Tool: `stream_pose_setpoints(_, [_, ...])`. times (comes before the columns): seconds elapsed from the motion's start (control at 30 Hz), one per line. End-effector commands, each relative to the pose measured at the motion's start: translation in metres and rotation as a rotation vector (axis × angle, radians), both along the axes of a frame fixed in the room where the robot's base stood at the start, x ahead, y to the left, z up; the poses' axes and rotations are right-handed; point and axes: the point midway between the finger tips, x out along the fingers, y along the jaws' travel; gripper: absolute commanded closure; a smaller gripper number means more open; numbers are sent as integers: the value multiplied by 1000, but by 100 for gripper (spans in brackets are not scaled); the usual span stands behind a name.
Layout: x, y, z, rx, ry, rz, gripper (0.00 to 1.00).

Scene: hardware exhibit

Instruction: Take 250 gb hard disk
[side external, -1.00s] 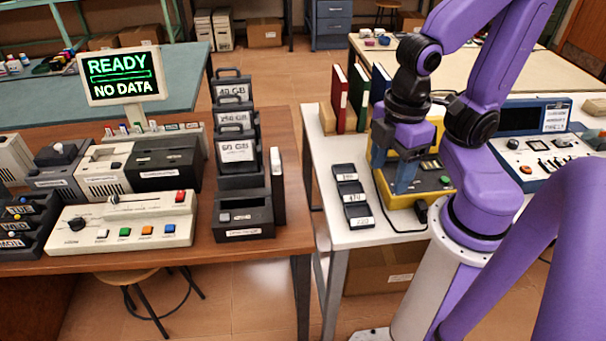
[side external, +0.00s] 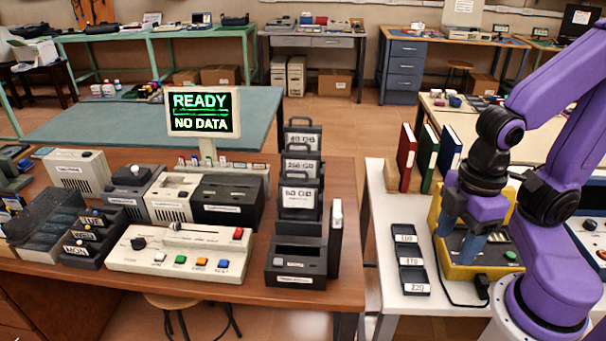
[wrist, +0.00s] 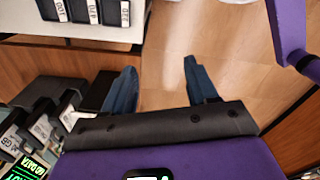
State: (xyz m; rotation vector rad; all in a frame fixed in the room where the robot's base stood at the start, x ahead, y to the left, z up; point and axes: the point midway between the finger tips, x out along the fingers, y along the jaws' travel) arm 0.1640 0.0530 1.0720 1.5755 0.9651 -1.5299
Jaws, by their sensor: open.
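The 250 GB hard disk (side external: 301,167) is a dark cartridge with a handle and a white label. It stands upright in a row on the brown table, between the 40 GB disk (side external: 302,139) behind and the 60 GB disk (side external: 299,197) in front. My gripper (side external: 460,236) is open and empty, to the right of the disks, in front of the yellow device in the side view. In the wrist view my gripper (wrist: 160,70) has its blue fingers apart with only floor between them. The labelled disks there are at the lower left, partly cut off.
The READY / NO DATA screen (side external: 202,111) is at the left. A white table (side external: 385,250) holds labelled trays (side external: 410,260) and the yellow device (side external: 465,271).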

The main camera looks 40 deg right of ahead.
Motion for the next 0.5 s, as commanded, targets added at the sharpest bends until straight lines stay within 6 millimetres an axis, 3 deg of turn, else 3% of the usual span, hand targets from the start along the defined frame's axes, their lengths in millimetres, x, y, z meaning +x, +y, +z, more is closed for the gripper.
stream_pose_setpoints(0.3, [3, 3, 2, 0, 0, -3, 43])
stream_pose_setpoints(0.37, [10, 8, 5, -1, 0, -9, 43])
stream_pose_setpoints(0.5, [44, 31, 22, -2, -1, -34, 43])
